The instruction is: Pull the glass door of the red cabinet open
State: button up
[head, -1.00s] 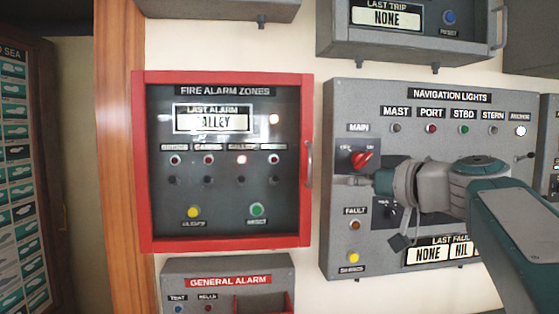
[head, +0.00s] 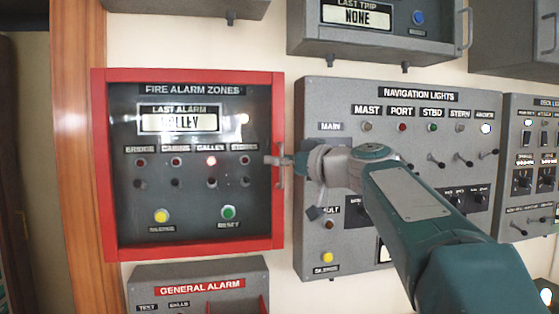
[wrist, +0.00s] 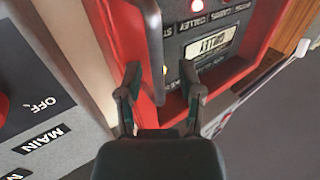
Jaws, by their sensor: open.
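The red cabinet (head: 187,256) hangs on the wall at the left of the head view, labelled FIRE ALARM ZONES. Its glass door (head: 190,195) looks shut, with lamps and buttons behind it. A slim grey upright handle (head: 281,180) is on the door's right edge. My gripper (head: 274,160) is at the handle, reaching in from the right. In the wrist view my gripper (wrist: 160,72) is open, and the handle (wrist: 154,45) shows between its two fingers. The fingers do not visibly press on the handle.
The grey navigation lights panel (head: 320,110) with switches is close on the right, behind my arm. A general alarm box (head: 200,272) is below the cabinet and another grey box (head: 375,45) is above right. A wooden post (head: 75,150) stands left of the cabinet.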

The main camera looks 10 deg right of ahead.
jog(key=shift+d, duration=0.2)
jog(key=shift+c, duration=0.3)
jog(key=c, duration=0.5)
grip_shut()
jog(key=shift+a, duration=0.1)
jog(key=shift+s, duration=0.15)
